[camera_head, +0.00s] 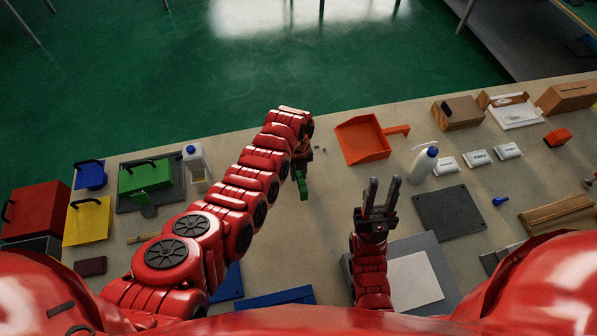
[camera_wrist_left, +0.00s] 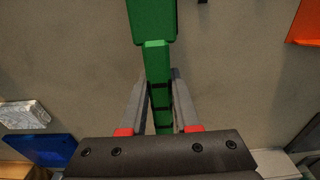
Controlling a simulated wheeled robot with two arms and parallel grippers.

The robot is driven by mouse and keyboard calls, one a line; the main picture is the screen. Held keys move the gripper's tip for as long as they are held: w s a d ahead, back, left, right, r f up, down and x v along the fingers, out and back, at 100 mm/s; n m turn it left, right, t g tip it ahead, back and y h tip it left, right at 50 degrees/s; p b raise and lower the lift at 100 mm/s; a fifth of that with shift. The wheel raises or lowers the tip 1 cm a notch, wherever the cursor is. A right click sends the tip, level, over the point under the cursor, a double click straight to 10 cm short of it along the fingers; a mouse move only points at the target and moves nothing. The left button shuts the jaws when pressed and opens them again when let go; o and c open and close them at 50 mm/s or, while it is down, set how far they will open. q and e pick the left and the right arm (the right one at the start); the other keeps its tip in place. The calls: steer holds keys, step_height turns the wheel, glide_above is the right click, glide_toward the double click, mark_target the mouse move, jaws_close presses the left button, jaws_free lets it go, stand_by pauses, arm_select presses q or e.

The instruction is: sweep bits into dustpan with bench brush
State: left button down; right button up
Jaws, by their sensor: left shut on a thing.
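The orange dustpan (camera_head: 362,140) lies on the bench right of my left gripper, its handle pointing right. Its edge also shows in the left wrist view (camera_wrist_left: 306,24). My left gripper (camera_head: 300,166) is shut on the green bench brush (camera_head: 303,188). In the left wrist view the brush handle (camera_wrist_left: 157,65) runs between the fingers, with the wider head beyond. A few small dark bits (camera_head: 320,149) lie between the brush and the dustpan. My right gripper (camera_head: 384,184) is open and empty, pointing away below the dustpan. The brush's bristles are hidden.
A dark square plate (camera_head: 450,212) lies right of my right gripper. Another bottle (camera_head: 196,165) stands left of my left arm. Bench around the bits is clear.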

arm_select(q)
steer(key=shift+r, duration=0.1)
steer(key=shift+f+b, duration=0.35)
steer(key=shift+f, duration=0.1)
stand_by(0.4)
